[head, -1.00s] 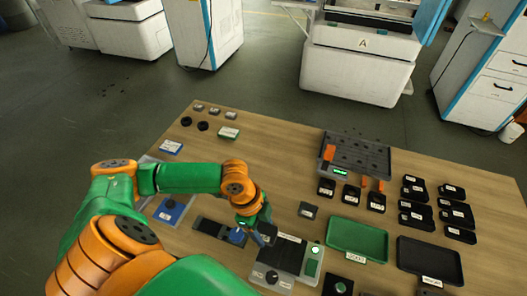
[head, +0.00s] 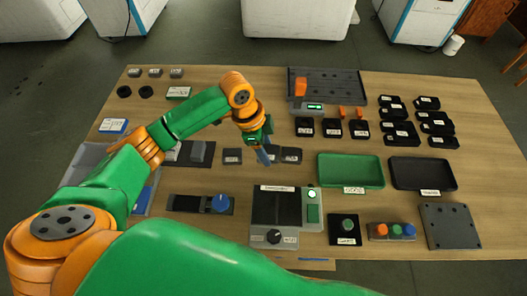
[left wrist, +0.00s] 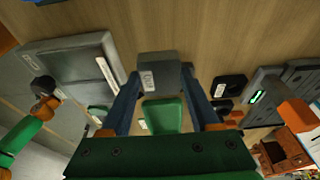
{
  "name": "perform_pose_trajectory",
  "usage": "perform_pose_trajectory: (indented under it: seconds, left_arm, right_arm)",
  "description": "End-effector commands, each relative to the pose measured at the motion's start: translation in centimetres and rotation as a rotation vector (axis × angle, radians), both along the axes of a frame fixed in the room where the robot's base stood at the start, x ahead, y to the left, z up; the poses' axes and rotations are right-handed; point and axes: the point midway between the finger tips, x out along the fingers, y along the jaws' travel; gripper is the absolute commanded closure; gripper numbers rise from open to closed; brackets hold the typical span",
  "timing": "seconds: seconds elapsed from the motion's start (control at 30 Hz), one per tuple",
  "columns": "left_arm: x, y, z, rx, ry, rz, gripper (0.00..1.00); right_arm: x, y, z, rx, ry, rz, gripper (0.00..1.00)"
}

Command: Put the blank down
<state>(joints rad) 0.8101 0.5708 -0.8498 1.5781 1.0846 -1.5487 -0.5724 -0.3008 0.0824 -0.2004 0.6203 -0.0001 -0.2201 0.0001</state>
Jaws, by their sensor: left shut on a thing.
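My left gripper (head: 264,150) is over the middle of the wooden table, pointing down. In the left wrist view its two blue fingers (left wrist: 160,98) are shut on a grey block, the blank (left wrist: 165,68), with a white label on its near face. In the head view the blank is partly hidden by the fingers and hard to tell from small dark labelled pieces beside it, one to the right (head: 292,155) and one to the left (head: 233,156). I cannot tell whether the blank touches the table. My right gripper is out of view.
A green tray (head: 350,183) and a black tray (head: 451,174) lie to the right. A grey device with a lit green button (head: 312,194) stands nearer me. Black holders (head: 332,128) and a scale with a green display (head: 314,107) stand behind.

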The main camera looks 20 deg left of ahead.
Motion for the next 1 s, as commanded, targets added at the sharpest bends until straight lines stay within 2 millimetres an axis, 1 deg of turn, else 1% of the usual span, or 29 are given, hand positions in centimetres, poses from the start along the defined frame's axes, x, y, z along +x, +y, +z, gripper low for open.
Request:
perform_pose_trajectory:
  seconds: [0.03,0.1,0.17,0.27,0.3,0.4,0.77,0.8,0.87,0.9,1.0]
  left_arm:
    - [0.8,0.3,-1.0,-0.001,0.000,0.004,1.00]
    - [1.5,0.6,-2.0,0.000,-0.003,0.003,1.00]
    - [1.9,0.8,-2.4,-0.001,-0.002,0.001,1.00]
    - [2.7,1.3,-3.7,0.001,-0.001,0.003,1.00]
    - [2.6,1.2,-4.6,0.000,0.000,0.001,1.00]
    - [2.6,1.2,-6.1,0.000,-0.001,0.000,1.00]
    - [2.6,1.2,-6.7,0.001,-0.003,0.001,1.00]
    - [2.5,1.3,-6.6,0.001,-0.002,0.001,0.27]
    - [2.5,1.3,-6.6,0.001,-0.002,0.001,0.11]
    - [2.5,1.3,-6.6,0.001,-0.002,0.001,0.08]
    - [2.5,1.3,-6.6,0.001,-0.002,0.001,0.08]
  right_arm:
    - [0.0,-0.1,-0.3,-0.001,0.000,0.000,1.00]
    - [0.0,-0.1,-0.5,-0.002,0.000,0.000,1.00]
    - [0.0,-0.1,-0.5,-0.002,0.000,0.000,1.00]
    - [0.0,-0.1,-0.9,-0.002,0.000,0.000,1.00]
    - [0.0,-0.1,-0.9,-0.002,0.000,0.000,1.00]
    - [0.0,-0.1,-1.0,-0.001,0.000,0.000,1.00]
    - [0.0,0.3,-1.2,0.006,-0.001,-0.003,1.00]
    - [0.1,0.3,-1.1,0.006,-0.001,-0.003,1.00]
    - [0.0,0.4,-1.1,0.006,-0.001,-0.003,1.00]
    - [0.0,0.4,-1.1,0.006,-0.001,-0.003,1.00]
    - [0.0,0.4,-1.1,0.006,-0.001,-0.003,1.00]
